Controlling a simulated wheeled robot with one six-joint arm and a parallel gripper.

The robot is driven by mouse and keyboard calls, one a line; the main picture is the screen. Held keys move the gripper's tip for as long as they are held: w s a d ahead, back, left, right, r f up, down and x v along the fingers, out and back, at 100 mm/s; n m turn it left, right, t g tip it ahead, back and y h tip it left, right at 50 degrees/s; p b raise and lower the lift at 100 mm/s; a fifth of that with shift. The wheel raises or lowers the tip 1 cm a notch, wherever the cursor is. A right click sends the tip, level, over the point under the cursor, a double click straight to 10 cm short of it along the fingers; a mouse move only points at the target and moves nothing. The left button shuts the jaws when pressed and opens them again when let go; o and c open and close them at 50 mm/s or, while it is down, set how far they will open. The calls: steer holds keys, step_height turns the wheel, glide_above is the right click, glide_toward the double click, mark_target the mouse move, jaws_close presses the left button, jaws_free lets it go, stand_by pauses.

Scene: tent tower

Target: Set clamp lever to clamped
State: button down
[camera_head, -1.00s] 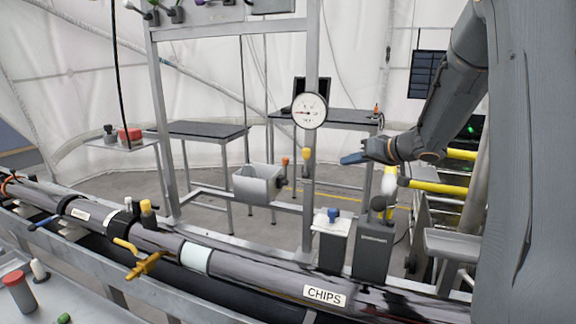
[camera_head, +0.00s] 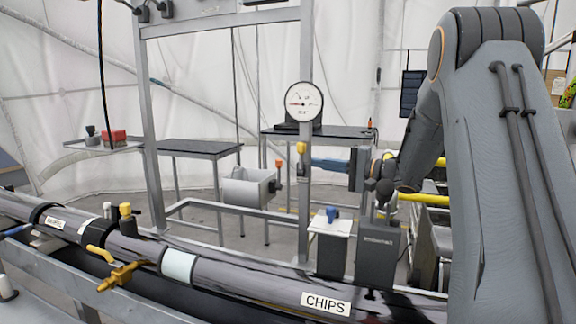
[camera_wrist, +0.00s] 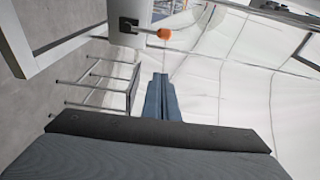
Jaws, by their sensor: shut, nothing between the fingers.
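My gripper (camera_head: 314,162) is shut and empty, its blue fingers pointing left, near the grey post in the head view. In the wrist view the shut fingers (camera_wrist: 161,78) point up the picture. A yellow-tipped lever (camera_head: 301,148) is on the post, just left of and above the fingertips. An orange-tipped lever (camera_head: 279,164) is beside the grey bin (camera_head: 247,191). An orange knob (camera_wrist: 164,34) on a short rod shows beyond the fingertips in the wrist view, apart from them. None of these levers is labelled, so I cannot tell which is the clamp lever or its setting.
A dial gauge (camera_head: 304,101) is on the post above my fingers. The dark pipe (camera_head: 225,275) with a yellow valve handle (camera_head: 122,276) crosses the front. A stand with a blue knob (camera_head: 331,215) and a dark box (camera_head: 364,255) stand below my gripper. Tables (camera_head: 202,147) are behind.

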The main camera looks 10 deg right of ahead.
mark_target(279, 173)
steer(key=w+a+p, duration=0.2)
steer(key=w+a, duration=0.1)
steer(key=a, duration=0.6)
steer(key=shift+w+p, duration=0.15)
steer(key=shift+p, duration=0.25)
